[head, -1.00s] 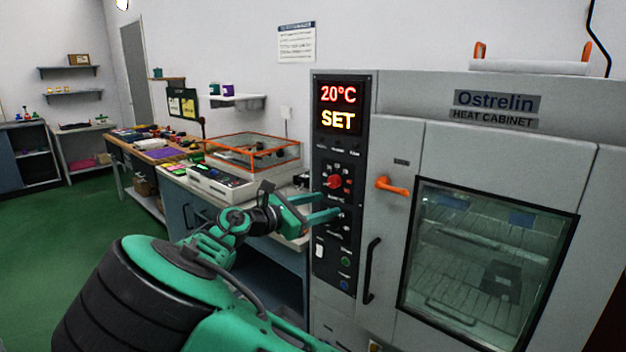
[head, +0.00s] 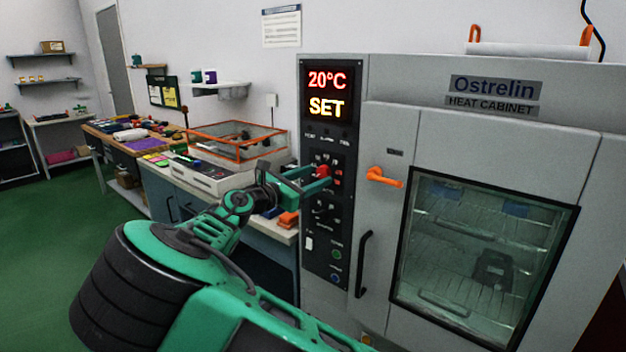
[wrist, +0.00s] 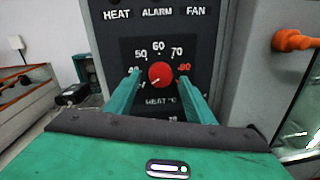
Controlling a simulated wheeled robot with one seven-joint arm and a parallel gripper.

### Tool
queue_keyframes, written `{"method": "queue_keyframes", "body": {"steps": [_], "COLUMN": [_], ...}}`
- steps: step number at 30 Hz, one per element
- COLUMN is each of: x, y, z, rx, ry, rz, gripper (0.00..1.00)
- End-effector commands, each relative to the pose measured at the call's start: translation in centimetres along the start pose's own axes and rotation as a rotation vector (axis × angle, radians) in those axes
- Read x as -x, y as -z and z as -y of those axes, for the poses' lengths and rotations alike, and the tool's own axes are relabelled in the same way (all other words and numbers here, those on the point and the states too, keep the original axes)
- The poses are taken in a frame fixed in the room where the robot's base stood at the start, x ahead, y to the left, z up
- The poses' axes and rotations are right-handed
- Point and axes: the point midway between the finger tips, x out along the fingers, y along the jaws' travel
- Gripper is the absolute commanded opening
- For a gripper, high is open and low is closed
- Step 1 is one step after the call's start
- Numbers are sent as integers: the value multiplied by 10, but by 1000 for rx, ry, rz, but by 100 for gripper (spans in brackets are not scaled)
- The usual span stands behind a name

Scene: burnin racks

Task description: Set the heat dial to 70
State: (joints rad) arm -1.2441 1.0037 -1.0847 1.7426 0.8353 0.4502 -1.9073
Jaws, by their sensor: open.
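The red heat dial (wrist: 161,74) sits on the black control panel, with 50, 60, 70 and a red 80 printed around it and "HEAT °C" below. Its pale pointer mark appears to face the lower left. My gripper (wrist: 160,92) is open, with one green finger on each side of the dial in the wrist view. I cannot tell whether the fingers touch it. In the head view the dial (head: 322,171) is at the fingertips of my gripper (head: 318,178). The display (head: 328,93) above reads 20°C and SET.
The heat cabinet's orange handle (head: 385,178) sticks out right of the panel, and a black pull handle (head: 363,264) is below it. A second black knob (head: 322,211) sits under the dial. A bench with an orange-edged clear box (head: 238,143) stands to the left.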

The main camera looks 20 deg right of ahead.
Motion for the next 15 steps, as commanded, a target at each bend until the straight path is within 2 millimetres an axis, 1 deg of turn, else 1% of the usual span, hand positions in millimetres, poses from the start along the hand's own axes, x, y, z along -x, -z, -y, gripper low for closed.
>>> {"method": "queue_keyframes", "body": {"steps": [4,12,14,15], "x": [-7,-8,-8,-8], "y": [0,0,0,0], "z": [0,0,0,0], "rx": [0,0,0,0], "ry": [-1,-1,-1,0], "rz": [0,-1,-1,-1], "gripper": [49,49,35,25]}}
